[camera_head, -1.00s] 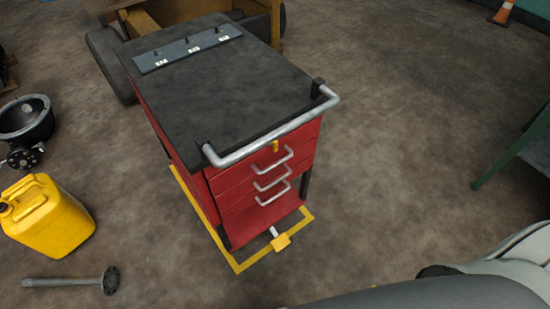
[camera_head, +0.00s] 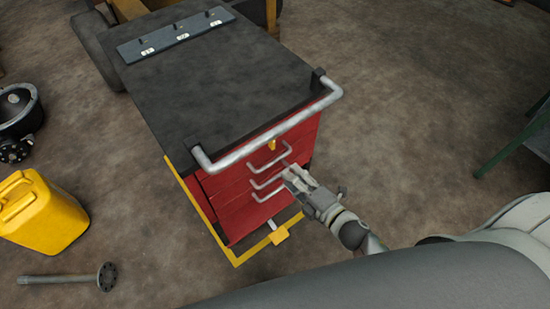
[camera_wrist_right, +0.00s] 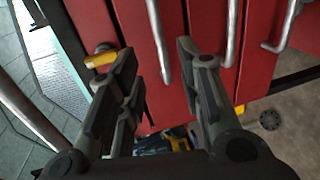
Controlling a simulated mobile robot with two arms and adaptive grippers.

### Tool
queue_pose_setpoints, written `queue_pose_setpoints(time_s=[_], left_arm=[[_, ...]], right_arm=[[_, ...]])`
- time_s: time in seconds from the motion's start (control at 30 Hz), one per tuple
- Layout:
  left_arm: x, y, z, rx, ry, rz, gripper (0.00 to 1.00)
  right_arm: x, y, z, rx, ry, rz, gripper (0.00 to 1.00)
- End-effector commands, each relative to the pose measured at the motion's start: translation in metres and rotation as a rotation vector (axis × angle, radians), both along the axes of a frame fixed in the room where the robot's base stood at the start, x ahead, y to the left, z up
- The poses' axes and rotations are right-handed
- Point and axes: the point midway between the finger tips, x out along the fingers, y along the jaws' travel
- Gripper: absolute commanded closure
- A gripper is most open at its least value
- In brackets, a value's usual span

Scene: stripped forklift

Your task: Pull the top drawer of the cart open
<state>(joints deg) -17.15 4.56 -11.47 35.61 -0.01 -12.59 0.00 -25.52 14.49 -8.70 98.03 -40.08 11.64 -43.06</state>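The red cart with a black top (camera_head: 215,85) stands in the middle of the head view. Its top drawer (camera_head: 228,179) looks shut, flush with the front. The silver top handle (camera_head: 268,158) is the uppermost of three. My right gripper (camera_head: 294,177) is in front of the drawers, at the right ends of the handles. In the right wrist view my right gripper (camera_wrist_right: 155,55) is open, and the top handle (camera_wrist_right: 157,30) shows between its fingers; contact cannot be told. A yellow latch (camera_wrist_right: 100,58) sits above the top drawer. My left gripper is out of view.
A silver push bar (camera_head: 275,127) juts out above the drawers, close over the gripper. Lower handles (camera_wrist_right: 232,35) lie beside the right finger. A yellow can (camera_head: 42,212) and a metal shaft (camera_head: 65,279) are on the floor at left. Floor right of the cart is clear.

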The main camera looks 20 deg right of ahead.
Motion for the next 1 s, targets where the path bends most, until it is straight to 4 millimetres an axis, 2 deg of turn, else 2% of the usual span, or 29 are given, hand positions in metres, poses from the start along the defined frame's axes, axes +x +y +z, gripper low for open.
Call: queue_pose_setpoints(time_s=[0.3,0.5,0.67,0.93,1.0], left_arm=[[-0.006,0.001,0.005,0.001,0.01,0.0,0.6],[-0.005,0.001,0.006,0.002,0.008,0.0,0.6],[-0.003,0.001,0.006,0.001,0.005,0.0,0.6],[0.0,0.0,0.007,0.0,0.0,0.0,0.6],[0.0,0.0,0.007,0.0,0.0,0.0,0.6]], right_arm=[[0.054,0.019,-0.01,0.003,0.0,-0.004,0.66],[0.076,0.027,-0.017,0.002,0.002,-0.003,0.66],[0.084,0.03,-0.019,0.003,0.002,-0.003,0.66],[0.085,0.031,-0.019,0.003,0.002,-0.003,0.66],[0.085,0.031,-0.019,0.003,0.002,-0.003,0.73]])
